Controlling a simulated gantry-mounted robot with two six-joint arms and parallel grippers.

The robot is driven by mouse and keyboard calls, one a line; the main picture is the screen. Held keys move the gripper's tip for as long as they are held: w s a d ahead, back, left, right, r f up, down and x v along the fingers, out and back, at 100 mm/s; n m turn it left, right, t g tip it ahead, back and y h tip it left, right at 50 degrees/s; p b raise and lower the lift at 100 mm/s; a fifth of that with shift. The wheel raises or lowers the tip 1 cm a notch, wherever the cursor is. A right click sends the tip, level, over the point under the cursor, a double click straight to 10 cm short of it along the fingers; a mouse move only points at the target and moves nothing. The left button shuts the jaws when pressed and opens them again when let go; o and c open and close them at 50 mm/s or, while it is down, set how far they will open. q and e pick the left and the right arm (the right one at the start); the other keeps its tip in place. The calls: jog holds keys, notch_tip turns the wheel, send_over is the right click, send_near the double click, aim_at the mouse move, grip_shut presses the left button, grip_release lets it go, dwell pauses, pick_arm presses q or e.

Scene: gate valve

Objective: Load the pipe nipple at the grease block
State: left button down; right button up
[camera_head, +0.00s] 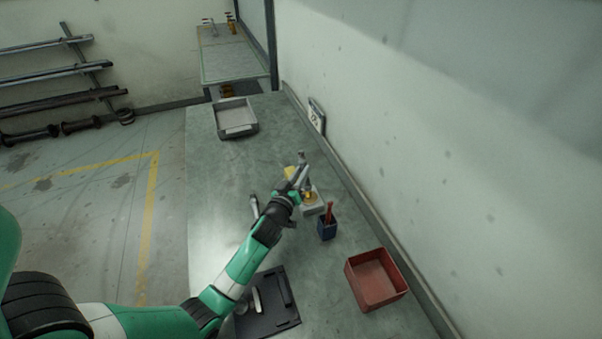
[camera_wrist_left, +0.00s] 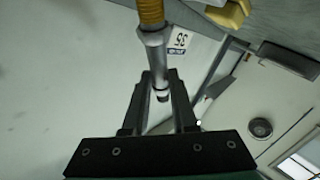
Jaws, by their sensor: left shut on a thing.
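My left gripper (camera_head: 299,176) is over the table's right side, near the wall. In the left wrist view its two fingers (camera_wrist_left: 160,92) are shut on a grey metal pipe nipple (camera_wrist_left: 155,52). The nipple has an amber ribbed end (camera_wrist_left: 150,12), cut off by the picture edge. In the head view an amber part (camera_head: 309,196) shows low beside the gripper, at a pale block (camera_head: 313,208), likely the grease block. I cannot tell whether they touch. A yellow piece (camera_head: 290,172) is partly hidden behind the gripper; a yellow piece also shows in the wrist view (camera_wrist_left: 228,14).
A blue cup (camera_head: 327,230) with red items stands close to the right of the gripper. A red bin (camera_head: 376,279) is nearer, a grey tray (camera_head: 235,118) farther. The wall edges the right side. The table's left middle is clear.

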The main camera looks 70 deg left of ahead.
aim_at(301, 156)
pick_arm(q)
jog(key=shift+f, duration=0.2)
jog(key=shift+r+p, duration=2.85)
jog(key=shift+r, duration=0.85)
